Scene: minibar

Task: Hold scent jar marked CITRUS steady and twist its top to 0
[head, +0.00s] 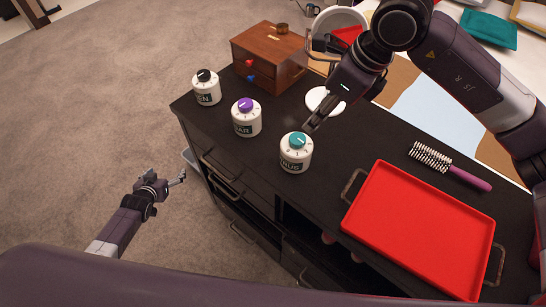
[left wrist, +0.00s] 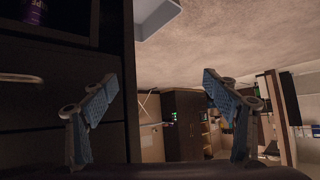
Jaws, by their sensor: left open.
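The CITRUS jar (head: 295,158) is white with a teal top (head: 298,141) and stands upright on the dark cabinet top. Only the end of its label, "RUS", is readable. My right gripper (head: 309,128) points down just above and right of the teal top; a small gap seems to separate them. Its fingers look close together, and I cannot tell whether they are shut. My left gripper (head: 180,179) is open and empty, out over the carpet left of the cabinet. Its spread blue-padded fingers show in the left wrist view (left wrist: 160,115), with nothing between them.
A purple-topped jar (head: 246,122) and a black-topped jar (head: 206,92) stand left of the CITRUS jar. A wooden drawer box (head: 265,58) is behind them. A red tray (head: 420,230) and a hairbrush (head: 450,165) lie to the right. Cabinet handles (head: 222,178) project at the front.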

